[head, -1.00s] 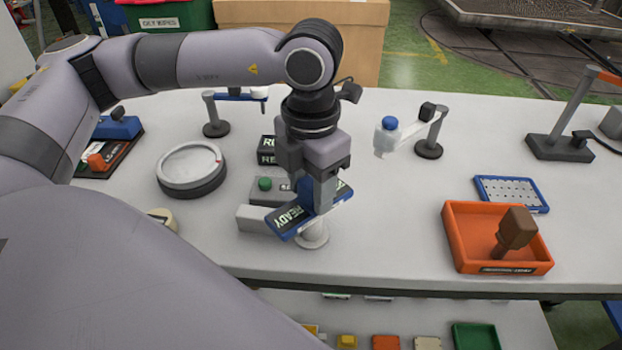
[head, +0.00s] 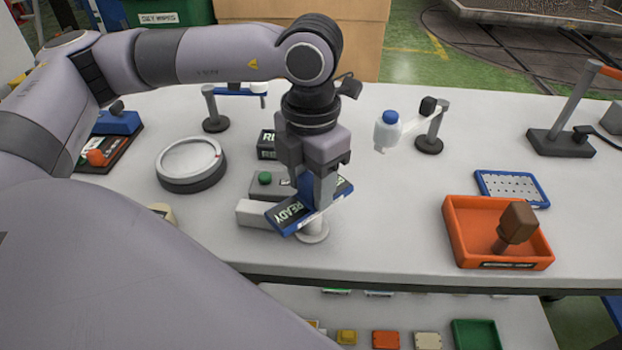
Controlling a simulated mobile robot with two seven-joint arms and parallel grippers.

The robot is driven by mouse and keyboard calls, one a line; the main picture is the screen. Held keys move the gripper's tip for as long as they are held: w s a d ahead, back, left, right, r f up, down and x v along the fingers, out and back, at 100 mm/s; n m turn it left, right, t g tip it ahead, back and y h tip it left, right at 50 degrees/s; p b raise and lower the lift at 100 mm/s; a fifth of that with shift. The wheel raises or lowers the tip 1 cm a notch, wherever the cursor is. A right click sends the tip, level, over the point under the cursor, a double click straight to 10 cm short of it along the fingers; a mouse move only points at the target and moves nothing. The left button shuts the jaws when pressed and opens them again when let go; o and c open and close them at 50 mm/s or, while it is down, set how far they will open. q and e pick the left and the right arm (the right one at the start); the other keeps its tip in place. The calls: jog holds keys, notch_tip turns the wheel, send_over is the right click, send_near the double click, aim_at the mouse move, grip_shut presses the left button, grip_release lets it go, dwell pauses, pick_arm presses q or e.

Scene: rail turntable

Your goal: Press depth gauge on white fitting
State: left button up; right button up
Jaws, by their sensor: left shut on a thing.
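My left gripper (head: 317,188) is shut on a blue gauge with a dark face marked READY (head: 291,213), which I take to be the depth gauge. The gauge is tilted in the picture, and the fingers cover its middle. Directly below it, a white fitting (head: 313,236) with a round foot stands on the table. The gauge hides the fitting's top, so I cannot tell whether the two touch. My right gripper is not in view.
A grey box with a green button (head: 264,178) and a light block (head: 255,214) sit close left of the gauge. A round dial (head: 190,160) is farther left. An orange tray (head: 452,235) stands at right.

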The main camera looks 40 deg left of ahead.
pick_arm(q)
jog(key=shift+s+f+b, duration=0.1)
jog(key=shift+f+b, duration=0.4)
jog(key=shift+b, duration=0.2)
dwell(1.8)
jog(key=shift+r+p, duration=2.05)
jog(key=shift+r, duration=1.6)
